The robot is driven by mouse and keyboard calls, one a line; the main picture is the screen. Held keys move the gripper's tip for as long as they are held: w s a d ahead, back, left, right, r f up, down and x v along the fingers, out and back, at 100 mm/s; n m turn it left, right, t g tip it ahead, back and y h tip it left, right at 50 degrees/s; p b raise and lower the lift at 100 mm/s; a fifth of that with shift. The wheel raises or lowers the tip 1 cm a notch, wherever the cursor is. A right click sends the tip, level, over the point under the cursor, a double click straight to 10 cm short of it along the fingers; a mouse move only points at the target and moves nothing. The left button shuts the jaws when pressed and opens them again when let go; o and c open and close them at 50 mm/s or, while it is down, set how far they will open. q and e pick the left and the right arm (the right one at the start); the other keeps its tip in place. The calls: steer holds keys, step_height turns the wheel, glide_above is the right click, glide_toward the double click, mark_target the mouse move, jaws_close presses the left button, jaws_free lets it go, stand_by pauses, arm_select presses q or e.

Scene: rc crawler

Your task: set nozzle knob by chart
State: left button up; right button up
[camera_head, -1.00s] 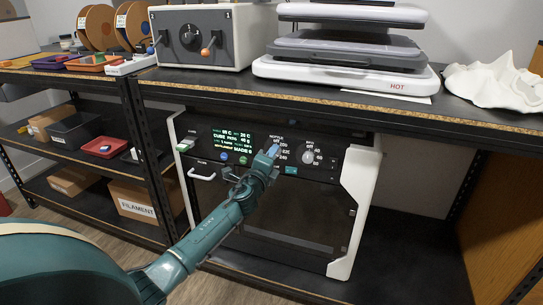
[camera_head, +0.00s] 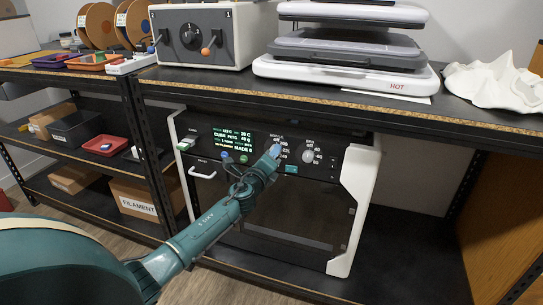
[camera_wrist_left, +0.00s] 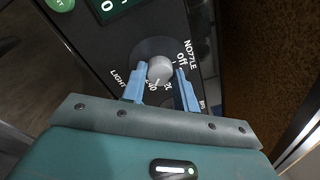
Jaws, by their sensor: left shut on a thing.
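The printer (camera_head: 349,205) stands on the shelf under the bench, with a black control panel (camera_head: 325,171) across its top. My left gripper (camera_head: 273,151) is at the panel with its blue fingers around the nozzle knob, which they mostly hide in the head view. In the left wrist view the round grey nozzle knob (camera_wrist_left: 160,70) sits between the two blue fingertips (camera_wrist_left: 162,84). The label NOZZLE and the mark Off are beside it. The knob's exact setting is hard to read. My right gripper is not in view.
A second knob (camera_head: 308,156) is right of the nozzle knob. A lit display (camera_head: 233,141) with green and white text is left of it. The bench edge (camera_head: 330,98) runs above the panel. A box marked FILAMENT (camera_head: 135,199) stands on the left shelf.

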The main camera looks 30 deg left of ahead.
arm_select(q)
steer(key=o, duration=1)
steer(key=shift+c, duration=0.2)
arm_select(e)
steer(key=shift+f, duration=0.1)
arm_select(q)
steer(key=p+v, duration=0.2)
steer(key=v, duration=1.1)
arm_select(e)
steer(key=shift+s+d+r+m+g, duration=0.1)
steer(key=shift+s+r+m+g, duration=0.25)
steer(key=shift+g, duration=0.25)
